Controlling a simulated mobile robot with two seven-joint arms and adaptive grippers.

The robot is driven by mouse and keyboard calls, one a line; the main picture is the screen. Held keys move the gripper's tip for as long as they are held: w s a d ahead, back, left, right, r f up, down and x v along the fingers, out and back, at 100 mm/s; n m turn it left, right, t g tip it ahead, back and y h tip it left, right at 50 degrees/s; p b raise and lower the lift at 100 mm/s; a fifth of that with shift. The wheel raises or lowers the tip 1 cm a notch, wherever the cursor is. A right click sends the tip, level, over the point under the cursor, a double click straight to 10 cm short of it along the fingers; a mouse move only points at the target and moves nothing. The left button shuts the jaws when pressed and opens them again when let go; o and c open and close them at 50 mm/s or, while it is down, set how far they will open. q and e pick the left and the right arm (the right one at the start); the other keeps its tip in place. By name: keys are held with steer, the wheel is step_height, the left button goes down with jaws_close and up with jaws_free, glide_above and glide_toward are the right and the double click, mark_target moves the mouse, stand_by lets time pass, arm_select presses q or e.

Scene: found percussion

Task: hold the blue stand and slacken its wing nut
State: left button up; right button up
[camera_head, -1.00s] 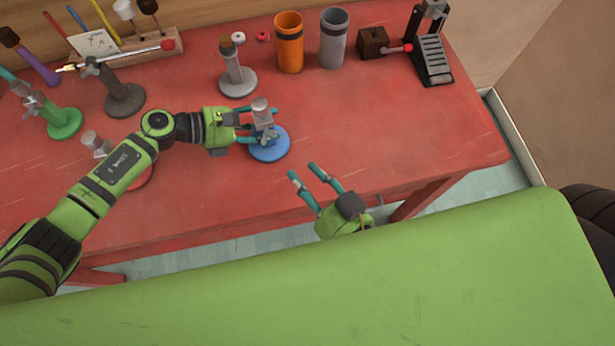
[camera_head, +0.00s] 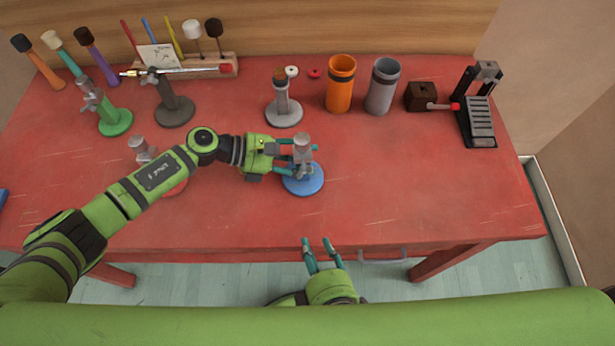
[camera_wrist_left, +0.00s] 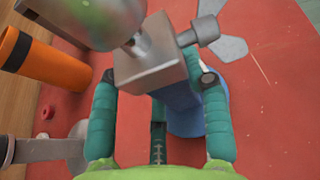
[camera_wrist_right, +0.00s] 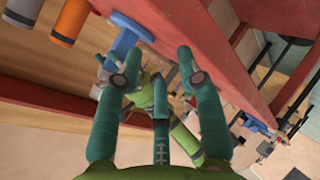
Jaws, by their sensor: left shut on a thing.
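The blue stand (camera_head: 304,184) stands upright near the table's front edge, with a round blue base and a grey metal top. My left gripper (camera_head: 301,162) is shut on its post from the left. In the left wrist view the stand's grey block (camera_wrist_left: 150,65) sits between the fingers, with the blue base (camera_wrist_left: 185,118) below. The wing nut (camera_wrist_left: 215,35) sticks out on the right of the block, clear of the fingers. My right gripper (camera_head: 318,243) is open and empty, in front of the table edge. In the right wrist view the blue base (camera_wrist_right: 132,32) shows beyond its fingers.
Behind the blue stand are a grey stand (camera_head: 284,117), an orange cup (camera_head: 340,88) and a grey cup (camera_head: 382,88). A red-based stand (camera_head: 172,184) lies partly behind my left arm. A drawer handle (camera_head: 385,257) is on the table front. The table right of the blue stand is clear.

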mark_target(305, 166)
step_height(305, 166, up, 7)
steer(key=w+n+t, duration=0.1)
steer(key=n+t, duration=0.5)
steer(key=n, duration=0.5)
steer(key=shift+h, duration=0.4)
steer(key=w, duration=0.4)
steer(key=w+a, duration=0.1)
steer(key=w, duration=0.6)
steer(key=shift+w+a+r, duration=0.15)
steer(key=shift+w+a, duration=0.1)
steer(key=shift+w, duration=0.05)
jaws_close()
